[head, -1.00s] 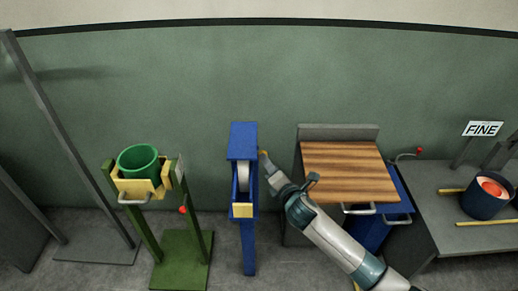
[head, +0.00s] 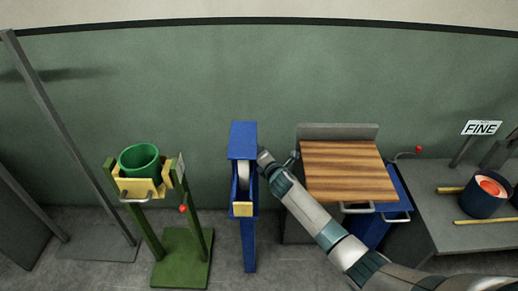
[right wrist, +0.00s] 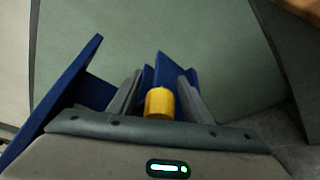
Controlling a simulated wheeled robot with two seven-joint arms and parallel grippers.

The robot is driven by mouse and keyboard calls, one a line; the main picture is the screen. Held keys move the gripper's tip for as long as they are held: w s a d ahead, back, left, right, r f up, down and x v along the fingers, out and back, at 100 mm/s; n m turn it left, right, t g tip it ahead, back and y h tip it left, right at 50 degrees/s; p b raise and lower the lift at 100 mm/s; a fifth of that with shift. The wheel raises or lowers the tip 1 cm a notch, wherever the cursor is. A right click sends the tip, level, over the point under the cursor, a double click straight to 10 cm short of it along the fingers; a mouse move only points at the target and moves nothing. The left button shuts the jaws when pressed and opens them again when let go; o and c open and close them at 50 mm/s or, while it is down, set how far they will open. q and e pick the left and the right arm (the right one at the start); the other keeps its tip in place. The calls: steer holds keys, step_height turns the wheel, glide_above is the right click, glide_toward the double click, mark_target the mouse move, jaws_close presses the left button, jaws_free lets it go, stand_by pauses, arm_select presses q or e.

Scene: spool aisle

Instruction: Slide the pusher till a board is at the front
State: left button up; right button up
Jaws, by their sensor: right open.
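A blue magazine on a blue post (head: 243,140) stands in the middle of the head view. A white rounded piece (head: 243,172) shows in its slot, with a yellow block (head: 242,210) at its lower front. My right gripper (head: 264,157) is at the magazine's right side, near its top. In the right wrist view a yellow knob (right wrist: 160,103), perhaps the pusher's handle, lies between the two grey fingers of the open gripper (right wrist: 158,84). Whether the fingers touch it I cannot tell. The gripper hides the knob in the head view. My left gripper is out of view.
A green stand with a green bucket (head: 140,160) is to the left. To the right are a bench with a wood top (head: 345,172), a blue cabinet (head: 396,205), and a grey table (head: 480,235) with a dark pot (head: 484,205). Floor between the stands is clear.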

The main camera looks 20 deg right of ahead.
steer(key=shift+c, duration=0.7)
jaws_close()
steer(key=s+a+p, duration=0.3)
steer(key=s+p, duration=0.1)
steer(key=s, duration=0.6)
steer(key=shift+s+f, duration=0.15)
steer(key=shift+s, duration=0.2)
steer(key=shift+o, duration=0.7)
jaws_free()
steer(key=shift+w, duration=0.1)
